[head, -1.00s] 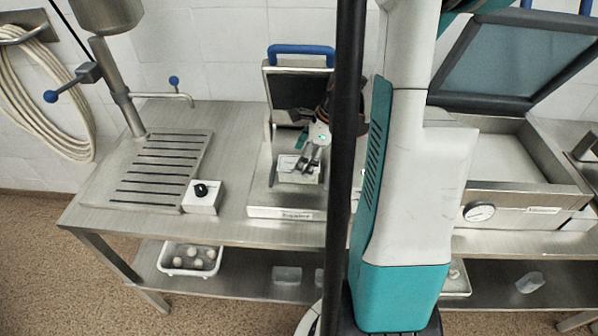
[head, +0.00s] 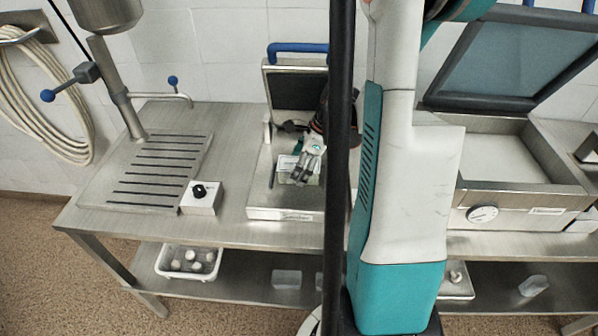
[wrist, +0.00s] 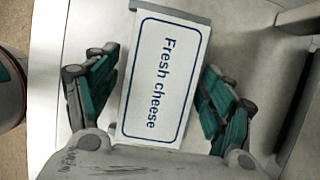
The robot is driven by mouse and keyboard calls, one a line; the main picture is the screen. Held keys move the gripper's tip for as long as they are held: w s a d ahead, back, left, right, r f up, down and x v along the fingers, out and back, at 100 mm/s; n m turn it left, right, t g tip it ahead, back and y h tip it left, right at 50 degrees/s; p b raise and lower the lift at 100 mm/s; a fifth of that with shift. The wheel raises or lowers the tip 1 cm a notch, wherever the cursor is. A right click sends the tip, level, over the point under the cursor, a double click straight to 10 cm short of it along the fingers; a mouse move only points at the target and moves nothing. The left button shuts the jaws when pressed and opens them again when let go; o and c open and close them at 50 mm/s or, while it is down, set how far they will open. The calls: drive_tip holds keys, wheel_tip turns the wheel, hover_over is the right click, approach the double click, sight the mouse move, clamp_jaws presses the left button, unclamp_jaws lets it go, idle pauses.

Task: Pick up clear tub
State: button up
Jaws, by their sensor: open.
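A small clear tub with a white top (head: 286,163) sits on the steel tray of the open press in the head view. In the wrist view its top is a white label (wrist: 165,75) with a blue border reading "Fresh cheese". My gripper (head: 304,176) is over the tub and partly hides it. In the wrist view my gripper (wrist: 160,100) is open, with one teal-padded finger on each side of the label. I cannot tell whether the fingers touch the tub's sides.
The press's blue-handled lid (head: 298,85) stands raised behind the tub. A small white box with a black knob (head: 202,198) is at left on the table. On the lower shelf are a white basket (head: 188,276) and a clear container (head: 287,279). An open steel vat (head: 510,196) stands right.

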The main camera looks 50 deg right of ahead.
drive_tip(key=shift+c, duration=0.6)
clamp_jaws()
drive_tip(key=shift+r, duration=0.1)
